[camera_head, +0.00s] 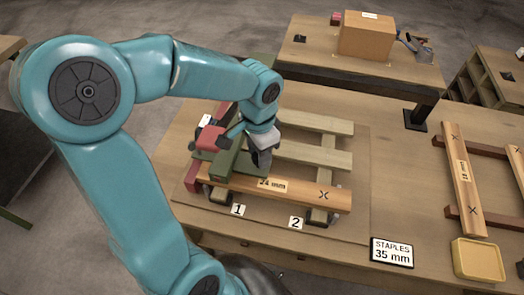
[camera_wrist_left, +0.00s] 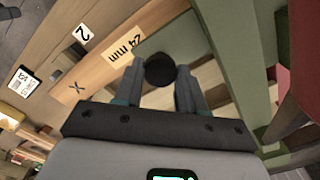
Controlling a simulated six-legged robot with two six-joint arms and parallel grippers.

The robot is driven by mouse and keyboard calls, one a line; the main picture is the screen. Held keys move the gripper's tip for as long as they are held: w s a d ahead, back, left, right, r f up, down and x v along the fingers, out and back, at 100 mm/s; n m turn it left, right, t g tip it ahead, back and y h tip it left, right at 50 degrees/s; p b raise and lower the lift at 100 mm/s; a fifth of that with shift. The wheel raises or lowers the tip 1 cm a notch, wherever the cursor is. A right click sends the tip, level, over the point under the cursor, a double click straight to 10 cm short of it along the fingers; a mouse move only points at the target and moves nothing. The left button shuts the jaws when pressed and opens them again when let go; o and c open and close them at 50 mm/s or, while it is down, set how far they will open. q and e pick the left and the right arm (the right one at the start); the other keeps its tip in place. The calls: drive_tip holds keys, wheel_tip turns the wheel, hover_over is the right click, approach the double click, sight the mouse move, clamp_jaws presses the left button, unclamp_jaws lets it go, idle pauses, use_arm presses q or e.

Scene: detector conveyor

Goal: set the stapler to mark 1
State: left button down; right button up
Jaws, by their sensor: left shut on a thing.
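The green and red stapler (camera_head: 225,163) stands over the left end of the front plank (camera_head: 300,192), labelled 24 mm, on the pallet. The mark 1 card (camera_head: 238,209) is just in front of it. The mark 2 card (camera_head: 296,222) is farther right, below an X on the plank. My left gripper (camera_head: 262,160) is at the stapler's right side, shut on a dark round-ended part that appears to be its grip (camera_wrist_left: 160,70). In the left wrist view the fingers (camera_wrist_left: 159,88) flank this part. The stapler's nose and any X beneath it are hidden.
A sign (camera_head: 391,252) reading STAPLES 35 mm stands at the table's front edge, left of a yellow tray (camera_head: 478,260). A second plank frame (camera_head: 463,185) lies at right. A cardboard box (camera_head: 366,36) stands on the back bench. Bare tabletop lies between the frames.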

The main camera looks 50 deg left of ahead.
use_arm(q)
drive_tip(key=shift+w+a+r, duration=0.1)
drive_tip(key=shift+r, duration=0.05)
drive_tip(key=c, duration=0.7)
unclamp_jaws()
drive_tip(key=shift+o, duration=0.2)
wheel_tip(320, 180, up, 16)
drive_tip(key=p, duration=0.1)
drive_tip(key=shift+r+p, duration=0.15)
drive_tip(key=shift+p, duration=0.15)
